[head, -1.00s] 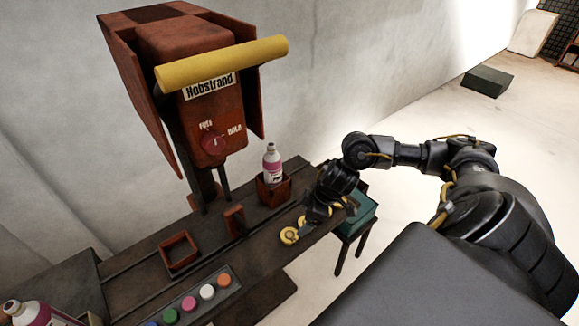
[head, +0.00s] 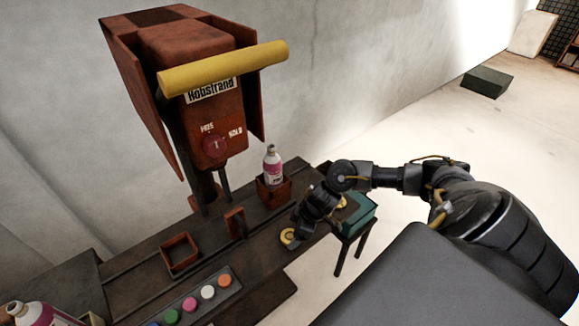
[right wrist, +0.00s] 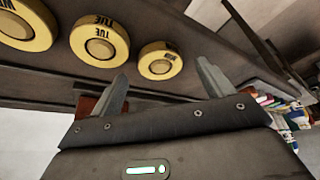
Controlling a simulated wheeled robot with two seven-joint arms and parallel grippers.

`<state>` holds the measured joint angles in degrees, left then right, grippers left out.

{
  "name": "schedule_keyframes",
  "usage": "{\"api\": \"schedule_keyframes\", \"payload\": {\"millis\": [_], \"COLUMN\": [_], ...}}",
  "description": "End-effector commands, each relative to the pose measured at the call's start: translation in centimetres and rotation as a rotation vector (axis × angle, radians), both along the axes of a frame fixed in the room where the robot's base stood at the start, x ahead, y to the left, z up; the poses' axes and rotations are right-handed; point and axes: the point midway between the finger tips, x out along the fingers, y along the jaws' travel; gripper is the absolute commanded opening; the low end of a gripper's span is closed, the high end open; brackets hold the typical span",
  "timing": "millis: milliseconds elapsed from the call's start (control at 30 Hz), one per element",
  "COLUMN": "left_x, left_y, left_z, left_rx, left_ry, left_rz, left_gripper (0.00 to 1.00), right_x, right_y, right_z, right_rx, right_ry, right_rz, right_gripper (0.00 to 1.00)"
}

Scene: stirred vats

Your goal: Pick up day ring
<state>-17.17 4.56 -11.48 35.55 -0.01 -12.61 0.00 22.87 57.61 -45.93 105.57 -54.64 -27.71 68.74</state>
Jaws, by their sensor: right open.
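Yellow day rings with dark lettering lie in a row on the dark bench. In the head view one ring (head: 288,237) shows at the near left end and another ring (head: 341,202) shows to the right; my arm hides the rest. In the right wrist view three show: a left ring (right wrist: 24,30) cut by the frame edge, a middle ring (right wrist: 100,47) lettered TUE, and a right ring (right wrist: 160,61). My right gripper (right wrist: 163,78) is open and empty, its fingers spread on either side of the right ring's direction. I cannot tell whether they touch it. My left gripper is out of view.
A rust-red press (head: 215,105) with a yellow roller stands behind the bench. A bottle (head: 273,166) sits in a red holder, near an empty square red holder (head: 180,254). A strip of coloured buttons (head: 207,292) lies in front. A green box (head: 357,215) stands right of the bench.

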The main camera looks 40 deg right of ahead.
Motion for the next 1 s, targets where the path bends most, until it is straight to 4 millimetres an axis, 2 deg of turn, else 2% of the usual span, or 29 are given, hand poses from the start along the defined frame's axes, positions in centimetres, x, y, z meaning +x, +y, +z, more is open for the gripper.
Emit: {"api": "schedule_keyframes", "payload": {"millis": [200,433,800,1000], "left_x": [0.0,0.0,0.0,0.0], "left_y": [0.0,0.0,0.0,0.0], "left_z": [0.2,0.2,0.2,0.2], "left_rx": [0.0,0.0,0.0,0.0], "left_ry": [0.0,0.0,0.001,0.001], "left_rz": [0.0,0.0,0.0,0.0], "left_gripper": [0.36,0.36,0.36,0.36], "right_x": [0.6,0.7,0.7,0.7], "right_y": [0.6,0.6,0.6,0.6], "right_z": [-2.0,-2.1,-2.1,-2.1], "right_rx": [0.0,0.0,0.0,0.0], "right_ry": [0.0,0.0,0.0,-0.002], "right_rz": [-0.001,0.0,0.0,0.001], "right_gripper": [0.8,0.8,0.33,0.32]}}
